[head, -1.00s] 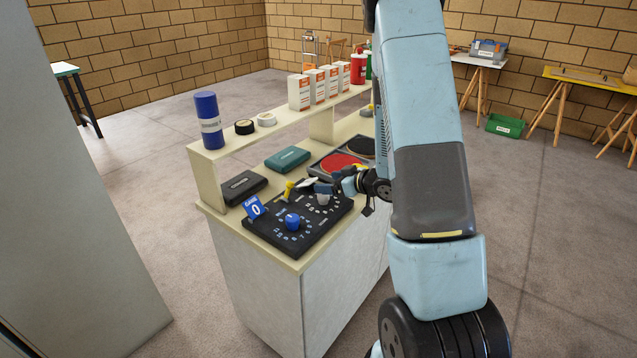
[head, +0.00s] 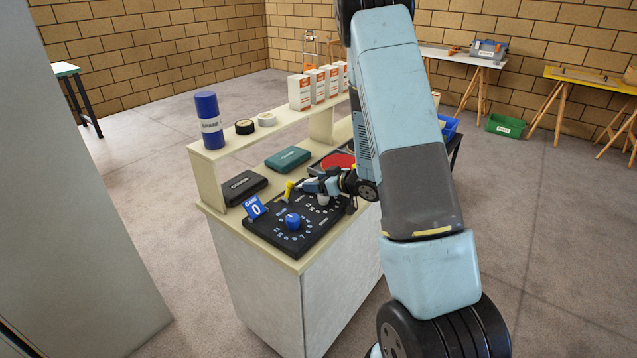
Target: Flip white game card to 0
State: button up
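A black game board (head: 275,238) lies on the near end of the counter. A blue card (head: 255,208) reading 0 stands tilted at its left corner. A blue knob (head: 293,221) and a white knob (head: 323,199) sit on the board. A small yellow piece (head: 289,190) stands at the board's back edge. My gripper (head: 306,186) reaches in from the right over the back of the board, close to the yellow piece. The white game card cannot be made out and may be behind my gripper. Whether the fingers are open or shut is too small to tell.
A dark case (head: 243,187) and a teal case (head: 288,159) lie behind the board. A raised shelf (head: 228,150) above them carries a blue can (head: 209,120), tape rolls and white-orange cartons (head: 299,92). My arm hides the counter's far right.

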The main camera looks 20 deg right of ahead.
jog(key=c, duration=0.6)
jog(key=shift+d, duration=0.2)
jog(key=shift+c, duration=0.4)
jog(key=shift+a, duration=0.1)
